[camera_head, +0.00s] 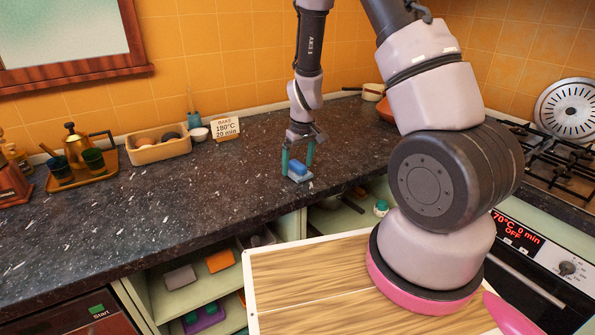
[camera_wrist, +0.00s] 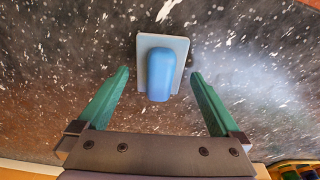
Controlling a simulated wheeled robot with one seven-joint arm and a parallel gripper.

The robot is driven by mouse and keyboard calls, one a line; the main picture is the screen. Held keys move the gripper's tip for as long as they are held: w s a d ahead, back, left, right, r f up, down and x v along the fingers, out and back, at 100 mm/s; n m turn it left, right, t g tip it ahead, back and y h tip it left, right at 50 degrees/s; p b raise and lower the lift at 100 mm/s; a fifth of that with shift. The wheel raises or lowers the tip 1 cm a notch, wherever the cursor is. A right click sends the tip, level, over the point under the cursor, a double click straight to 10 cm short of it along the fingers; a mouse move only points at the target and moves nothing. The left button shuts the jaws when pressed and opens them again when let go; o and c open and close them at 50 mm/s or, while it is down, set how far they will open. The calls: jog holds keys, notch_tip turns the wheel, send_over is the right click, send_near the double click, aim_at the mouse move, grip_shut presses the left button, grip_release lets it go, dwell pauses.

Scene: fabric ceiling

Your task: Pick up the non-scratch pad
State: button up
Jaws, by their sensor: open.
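The non-scratch pad (camera_head: 299,172) is a blue, rounded handle on a pale grey-blue rectangular base. It lies on the dark speckled counter near the front edge. In the wrist view the pad (camera_wrist: 161,66) sits just ahead of the fingertips and between their lines. My gripper (camera_head: 298,165) points down over the counter at the pad, its two green fingers apart. In the wrist view my gripper (camera_wrist: 160,75) is open with nothing between its fingers. I cannot tell how high the fingertips are above the counter.
The counter (camera_head: 240,165) is clear around the pad. Further left stand a bin (camera_head: 158,150) with several items, a small sign (camera_head: 226,128) and a tray (camera_head: 82,172) with a pot and cups. A stove (camera_head: 550,160) is at the right. Open shelves (camera_head: 205,285) lie below.

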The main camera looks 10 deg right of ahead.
aim_at(298, 163)
jog(key=shift+f, duration=0.4)
jog(key=c, duration=1.3)
notch_tip(298, 163, up, 10)
jog(key=shift+r, duration=0.1)
